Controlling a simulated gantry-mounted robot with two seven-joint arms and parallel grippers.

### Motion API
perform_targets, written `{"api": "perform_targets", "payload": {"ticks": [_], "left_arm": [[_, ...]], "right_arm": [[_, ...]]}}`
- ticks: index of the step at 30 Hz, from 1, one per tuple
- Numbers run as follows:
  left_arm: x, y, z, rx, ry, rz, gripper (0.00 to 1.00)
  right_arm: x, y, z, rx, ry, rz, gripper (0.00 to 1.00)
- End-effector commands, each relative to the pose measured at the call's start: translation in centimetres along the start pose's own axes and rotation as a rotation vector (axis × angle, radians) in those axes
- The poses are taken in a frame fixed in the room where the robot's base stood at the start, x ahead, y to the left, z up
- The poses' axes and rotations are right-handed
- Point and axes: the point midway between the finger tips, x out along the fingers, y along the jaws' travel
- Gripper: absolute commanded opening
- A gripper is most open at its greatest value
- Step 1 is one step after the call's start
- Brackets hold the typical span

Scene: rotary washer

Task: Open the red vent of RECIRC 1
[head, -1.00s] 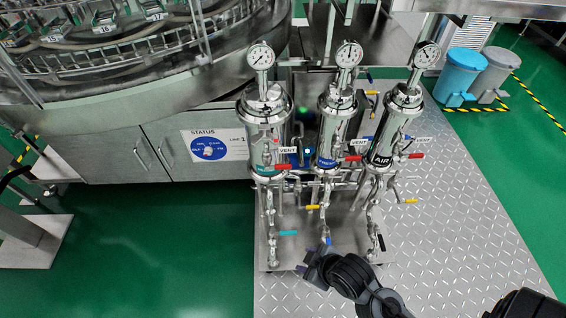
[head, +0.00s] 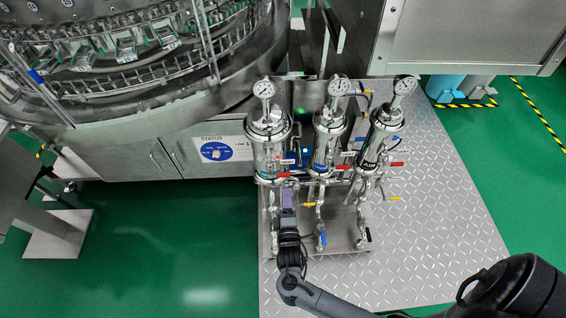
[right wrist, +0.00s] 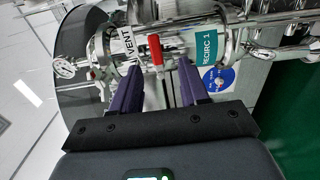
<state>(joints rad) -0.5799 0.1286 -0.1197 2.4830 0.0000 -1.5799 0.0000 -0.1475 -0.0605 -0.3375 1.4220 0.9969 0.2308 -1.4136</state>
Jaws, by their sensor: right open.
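The RECIRC 1 housing (head: 268,152) is the leftmost of three upright steel filter housings in the head view. Its teal RECIRC 1 label (right wrist: 208,50) shows in the right wrist view. The red vent handle (right wrist: 155,52) is there too, beside a white VENT tag (right wrist: 127,42). My right gripper (right wrist: 160,70) is open, with purple fingers either side of the handle's line in the picture; contact cannot be told. In the head view my right gripper (head: 287,205) is in front of the lower part of this housing, partly covering its pipes. My left gripper is not in view.
The middle housing (head: 326,148) and the AIR housing (head: 378,145) stand close by on the right, with gauges, pipes and colored handles. A large rotary machine (head: 150,95) is behind on the left. The diamond-plate floor (head: 430,210) is clear on the right.

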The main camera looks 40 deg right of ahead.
Motion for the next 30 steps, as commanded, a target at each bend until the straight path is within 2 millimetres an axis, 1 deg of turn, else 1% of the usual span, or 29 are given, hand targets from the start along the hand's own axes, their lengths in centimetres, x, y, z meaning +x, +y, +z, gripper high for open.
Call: {"api": "perform_targets", "payload": {"ticks": [1, 2, 8, 15, 21, 25, 30], "left_arm": [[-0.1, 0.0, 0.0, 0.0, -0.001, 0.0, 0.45], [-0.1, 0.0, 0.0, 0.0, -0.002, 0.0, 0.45], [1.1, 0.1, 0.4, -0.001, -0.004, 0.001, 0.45], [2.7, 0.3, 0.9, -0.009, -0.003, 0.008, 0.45], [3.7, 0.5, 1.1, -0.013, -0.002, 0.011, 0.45], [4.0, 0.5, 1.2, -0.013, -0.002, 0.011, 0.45], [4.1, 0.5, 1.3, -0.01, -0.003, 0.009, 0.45]], "right_arm": [[0.4, 0.5, -0.1, 0.004, -0.001, 0.005, 0.45], [0.7, 0.6, -0.2, 0.005, -0.001, 0.006, 0.45], [3.0, 0.5, -0.2, 0.008, 0.0, 0.01, 0.45], [7.0, 0.4, -0.2, 0.008, 0.0, 0.01, 0.45], [9.6, 0.5, -0.2, 0.009, 0.001, 0.008, 0.45], [10.6, 0.6, -0.2, 0.008, 0.0, 0.008, 0.45], [11.1, 0.7, -0.2, 0.008, 0.001, 0.005, 0.45]]}}
